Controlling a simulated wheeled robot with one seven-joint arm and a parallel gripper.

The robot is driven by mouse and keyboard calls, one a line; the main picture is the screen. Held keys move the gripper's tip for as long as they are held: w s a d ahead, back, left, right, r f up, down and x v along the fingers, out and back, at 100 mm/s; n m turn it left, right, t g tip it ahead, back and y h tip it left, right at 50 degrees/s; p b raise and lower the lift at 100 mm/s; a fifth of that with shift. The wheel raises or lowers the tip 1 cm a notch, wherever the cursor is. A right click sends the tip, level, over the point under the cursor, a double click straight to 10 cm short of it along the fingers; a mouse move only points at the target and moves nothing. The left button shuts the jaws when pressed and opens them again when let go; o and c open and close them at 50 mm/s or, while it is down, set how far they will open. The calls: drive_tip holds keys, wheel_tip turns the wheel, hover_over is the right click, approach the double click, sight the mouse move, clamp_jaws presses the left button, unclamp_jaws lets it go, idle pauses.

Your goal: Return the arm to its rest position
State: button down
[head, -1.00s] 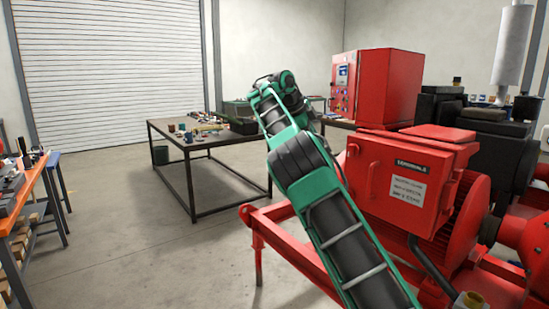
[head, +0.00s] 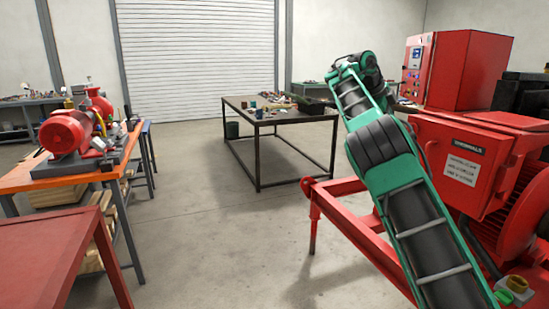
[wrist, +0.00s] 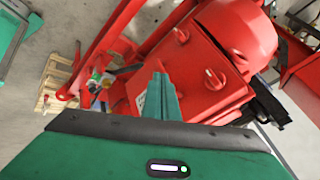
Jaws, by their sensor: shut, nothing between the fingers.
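My green and black arm (head: 395,165) reaches up and away from the lower right in the head view, extended in front of the red pump skid (head: 345,190). Its far end is bent at the top, and I cannot make out the fingers there. In the wrist view my gripper (wrist: 161,80) shows its green fingers together, shut and empty. Beyond the fingers lies a red box with knobs (wrist: 190,75), seen at a tilt. I cannot tell from the view how far the fingers are from it.
The red terminal box (head: 462,165) stands close to the arm's right side. A dark table (head: 290,117) with small items is behind, left of the arm. An orange bench (head: 75,178) holds a red pump at left. Open concrete floor (head: 215,230) lies between.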

drive_tip(key=s+d+f+n+g+y, duration=0.1)
drive_tip(key=s+d+n+g+y, duration=0.2)
drive_tip(key=s+d, duration=1.5)
drive_tip(key=s+a+f+n+y, duration=0.1)
drive_tip(key=s+a+f+n, duration=0.15)
drive_tip(key=s, duration=0.55)
drive_tip(key=s+a+f+n+t+y, duration=0.1)
drive_tip(key=s+f+n, duration=0.2)
drive_tip(key=s, duration=0.4)
drive_tip(key=s+a+f+n+y, duration=0.1)
drive_tip(key=s+f+n, duration=0.2)
drive_tip(key=s, duration=0.5)
drive_tip(key=s+a+f+n, duration=0.3)
drive_tip(key=s+a+f, duration=0.2)
drive_tip(key=s, duration=0.3)
drive_tip(key=s+a+f+n+y, duration=0.1)
drive_tip(key=s+a+f+n, duration=0.3)
drive_tip(key=s+a+f, duration=0.2)
drive_tip(key=shift+s+a+t, duration=0.3)
drive_tip(key=shift+s+a, duration=0.3)
drive_tip(key=shift+s, duration=0.5)
drive_tip(key=shift+w+f, duration=0.2)
drive_tip(key=shift+w, duration=0.45)
